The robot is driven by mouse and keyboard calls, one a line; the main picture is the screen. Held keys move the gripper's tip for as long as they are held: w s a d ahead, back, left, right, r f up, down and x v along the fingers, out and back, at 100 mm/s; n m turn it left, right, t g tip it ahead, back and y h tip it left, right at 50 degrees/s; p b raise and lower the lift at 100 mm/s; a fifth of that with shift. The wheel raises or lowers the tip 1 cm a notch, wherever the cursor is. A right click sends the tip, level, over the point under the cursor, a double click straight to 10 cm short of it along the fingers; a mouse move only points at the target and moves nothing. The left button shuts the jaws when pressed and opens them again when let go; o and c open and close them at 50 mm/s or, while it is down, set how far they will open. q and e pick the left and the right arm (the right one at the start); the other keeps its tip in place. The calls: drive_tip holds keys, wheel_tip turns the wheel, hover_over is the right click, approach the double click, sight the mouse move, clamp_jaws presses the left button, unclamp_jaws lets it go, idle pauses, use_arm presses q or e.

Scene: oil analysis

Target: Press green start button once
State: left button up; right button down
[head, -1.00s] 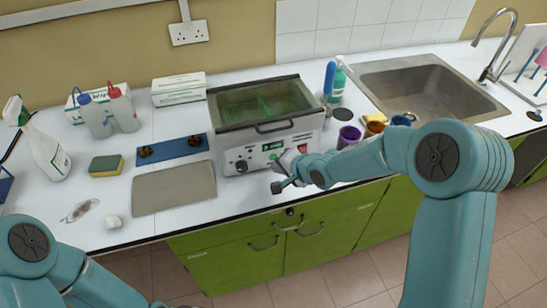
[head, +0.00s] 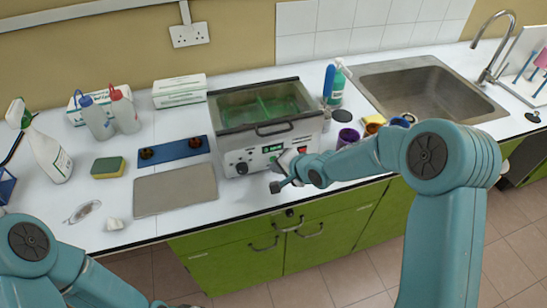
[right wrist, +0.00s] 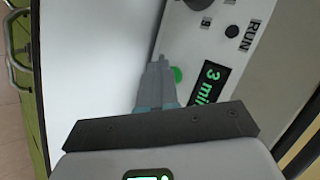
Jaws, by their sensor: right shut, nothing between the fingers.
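The white bath unit (head: 240,155) stands on the counter, with knobs and a lit green display (head: 272,148) on its front. In the right wrist view the display (right wrist: 208,84) reads "3 mi…", cut off by my gripper. The green button (right wrist: 178,75) shows just beside my right fingers, which cover part of its edge. My right gripper (right wrist: 160,62) is shut and empty, its tips close to the panel; I cannot tell whether they touch it. In the head view my right gripper (head: 277,160) is at the panel, its tips hard to make out. My left gripper is out of view.
A red switch (head: 302,150) is on the panel's right. A purple cup (head: 347,138) and spray bottle (head: 337,84) stand right of the unit. A grey plate (head: 175,190), blue holder (head: 172,152) and sponge (head: 108,167) lie to its left. The sink (head: 425,95) is at right.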

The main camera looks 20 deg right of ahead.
drive_tip(key=shift+w+p, duration=0.35)
drive_tip(key=shift+p, duration=0.1)
idle(0.8)
idle(0.3)
drive_tip(key=shift+s+f+b, duration=0.1)
drive_tip(key=shift+s+b, duration=0.3)
drive_tip(key=shift+s, duration=0.4)
